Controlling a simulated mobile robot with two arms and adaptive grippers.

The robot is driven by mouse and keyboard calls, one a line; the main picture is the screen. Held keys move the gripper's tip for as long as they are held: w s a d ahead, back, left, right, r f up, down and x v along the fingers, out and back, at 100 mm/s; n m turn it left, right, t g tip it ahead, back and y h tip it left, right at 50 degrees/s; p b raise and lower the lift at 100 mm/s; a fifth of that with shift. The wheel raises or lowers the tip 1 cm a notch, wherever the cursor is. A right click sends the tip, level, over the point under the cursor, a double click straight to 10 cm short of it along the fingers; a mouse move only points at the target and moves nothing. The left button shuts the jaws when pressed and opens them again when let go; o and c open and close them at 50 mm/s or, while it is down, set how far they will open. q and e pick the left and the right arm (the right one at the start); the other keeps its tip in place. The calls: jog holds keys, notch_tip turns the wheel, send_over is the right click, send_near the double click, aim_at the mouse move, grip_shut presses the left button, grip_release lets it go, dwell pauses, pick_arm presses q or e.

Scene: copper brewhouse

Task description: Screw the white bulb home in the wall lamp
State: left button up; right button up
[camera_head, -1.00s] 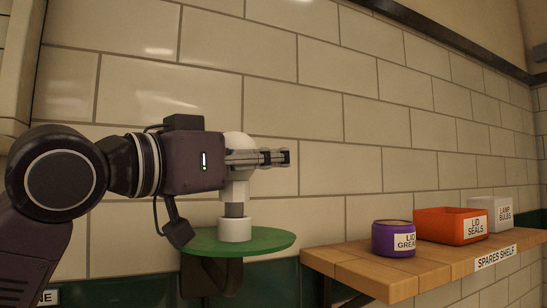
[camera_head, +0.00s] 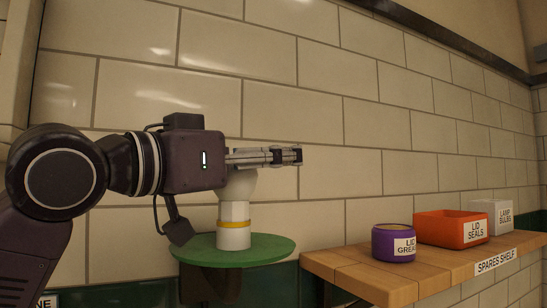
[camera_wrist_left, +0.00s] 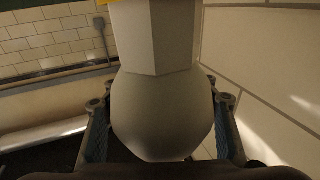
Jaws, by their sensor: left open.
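The white bulb (camera_head: 236,187) stands upright, globe up, on the white socket (camera_head: 234,238) of the wall lamp. A yellow ring (camera_head: 234,224) shows where bulb and socket meet, and no grey thread shows. The socket sits on a round green plate (camera_head: 265,250). My left gripper (camera_head: 288,155) reaches across at the top of the globe and hides its upper part. In the left wrist view the bulb's globe (camera_wrist_left: 162,115) lies between my two open fingers, with gaps at both sides. My right gripper is not in view.
A wooden spares shelf (camera_head: 350,272) stands out at the right, with a purple lid grease tub (camera_head: 382,243), an orange lid seals bin (camera_head: 437,228) and a white lamp bulbs box (camera_head: 480,213). The tiled wall is close behind the lamp.

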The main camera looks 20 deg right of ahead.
pick_arm(q)
jog(key=shift+b+v, duration=0.85)
jog(key=shift+v, duration=1.7)
jog(key=shift+s+a, duration=0.1)
jog(key=shift+a, duration=0.15)
jog(key=v, duration=1.1)
jog(key=shift+a, duration=0.2)
jog(key=shift+s, duration=0.15)
